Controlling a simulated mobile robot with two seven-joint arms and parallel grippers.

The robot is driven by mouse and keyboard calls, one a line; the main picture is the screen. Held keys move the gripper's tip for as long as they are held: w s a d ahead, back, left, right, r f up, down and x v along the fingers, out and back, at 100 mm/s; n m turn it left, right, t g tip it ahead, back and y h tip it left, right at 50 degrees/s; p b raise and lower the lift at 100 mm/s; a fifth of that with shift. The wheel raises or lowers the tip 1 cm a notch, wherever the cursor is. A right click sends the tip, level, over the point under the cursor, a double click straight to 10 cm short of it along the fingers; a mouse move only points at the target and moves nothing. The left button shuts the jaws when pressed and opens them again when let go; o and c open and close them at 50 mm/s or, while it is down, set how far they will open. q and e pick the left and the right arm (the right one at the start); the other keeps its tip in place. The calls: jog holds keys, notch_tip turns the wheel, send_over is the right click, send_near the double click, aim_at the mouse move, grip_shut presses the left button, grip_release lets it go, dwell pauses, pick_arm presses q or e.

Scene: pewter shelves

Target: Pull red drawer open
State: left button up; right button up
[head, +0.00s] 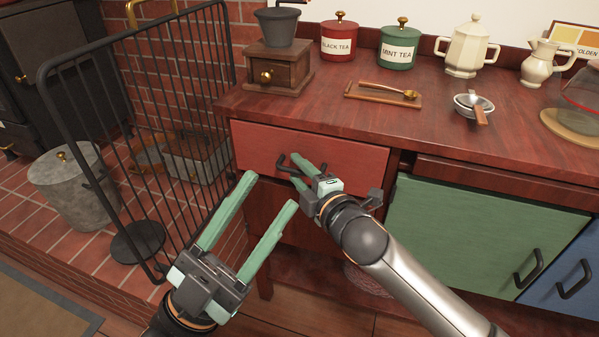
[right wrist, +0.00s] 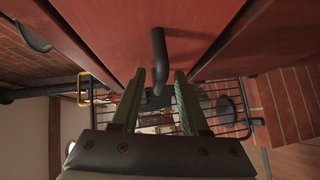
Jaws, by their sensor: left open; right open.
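The red drawer (head: 345,155) is under the left part of the wooden counter and looks shut. Its dark bar handle (head: 283,161) is partly hidden by my right gripper (head: 298,173) in the head view. In the right wrist view, the handle (right wrist: 158,55) stands out from the red drawer front (right wrist: 105,30). My right gripper (right wrist: 159,76) is open, with a green finger on each side of the handle and visible gaps. My left gripper (head: 270,190) is open and empty, lower and to the left, in front of the cabinet.
A black metal fire screen (head: 135,130) stands left of the cabinet, near my left gripper. A green door (head: 480,235) and a blue door (head: 570,280) are to the right. The counter holds a grinder (head: 277,65), tea tins (head: 339,40), a wooden tray (head: 365,95) and pots.

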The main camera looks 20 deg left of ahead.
jog(key=shift+c, duration=0.2)
grip_shut()
dwell(1.1)
